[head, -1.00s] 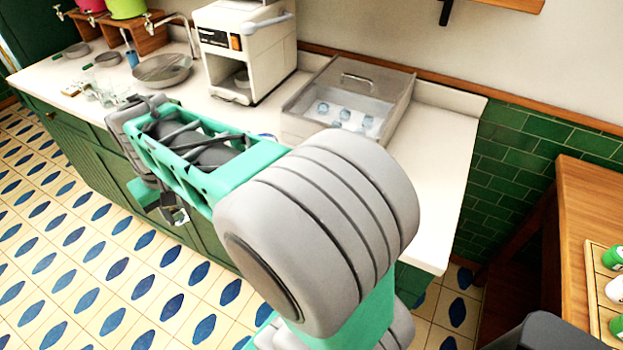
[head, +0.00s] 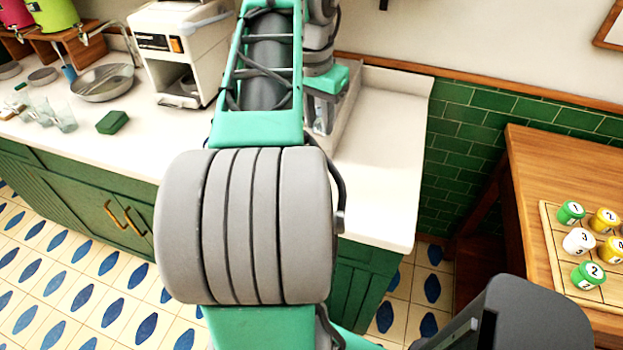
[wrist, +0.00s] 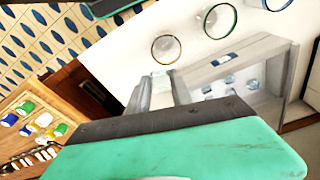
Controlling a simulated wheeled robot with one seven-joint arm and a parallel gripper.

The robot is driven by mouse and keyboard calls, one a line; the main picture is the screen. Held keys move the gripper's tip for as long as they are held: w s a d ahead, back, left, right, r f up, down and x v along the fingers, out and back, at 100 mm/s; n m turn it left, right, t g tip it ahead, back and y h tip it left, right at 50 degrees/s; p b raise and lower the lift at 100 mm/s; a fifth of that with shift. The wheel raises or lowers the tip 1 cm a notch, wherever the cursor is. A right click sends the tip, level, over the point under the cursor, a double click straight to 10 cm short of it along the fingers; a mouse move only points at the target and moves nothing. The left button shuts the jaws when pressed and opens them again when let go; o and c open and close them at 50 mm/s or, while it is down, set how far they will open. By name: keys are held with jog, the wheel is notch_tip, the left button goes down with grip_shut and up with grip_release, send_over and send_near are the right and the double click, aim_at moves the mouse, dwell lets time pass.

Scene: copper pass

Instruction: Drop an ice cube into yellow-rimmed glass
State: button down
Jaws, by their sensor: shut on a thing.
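My gripper (wrist: 160,77) is shut on a pale, clear ice cube (wrist: 161,84) in the wrist view. In the head view my gripper (head: 321,122) is partly hidden behind my arm, beside the ice bin. The yellow-rimmed glass (wrist: 165,49) is on the white counter in the wrist view, just beyond the fingertips and seen from above. I cannot tell the height of the cube over the counter. The head view does not show this glass; my arm covers that part.
A green-rimmed glass (wrist: 220,20) and a blue-rimmed glass (wrist: 278,3) stand nearby. The ice bin (wrist: 258,52) holds several cubes. Clear glasses (head: 64,118), a green block (head: 112,122) and a white machine (head: 178,55) are on the counter. Its right end (head: 385,170) is clear.

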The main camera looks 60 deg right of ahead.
aim_at(318, 135)
notch_tip(318, 135, down, 6)
jog(key=b, duration=0.5)
jog(key=shift+r, duration=0.1)
jog(key=shift+r, duration=0.1)
jog(key=c, duration=1.1)
grip_release()
jog(key=shift+o, duration=0.2)
jog(key=r+p, duration=0.4)
jog(key=r, duration=0.1)
jog(key=a+r+p, duration=0.1)
jog(key=r+p, duration=0.1)
jog(key=shift+w+a+r, duration=0.1)
jog(key=shift+r, duration=0.2)
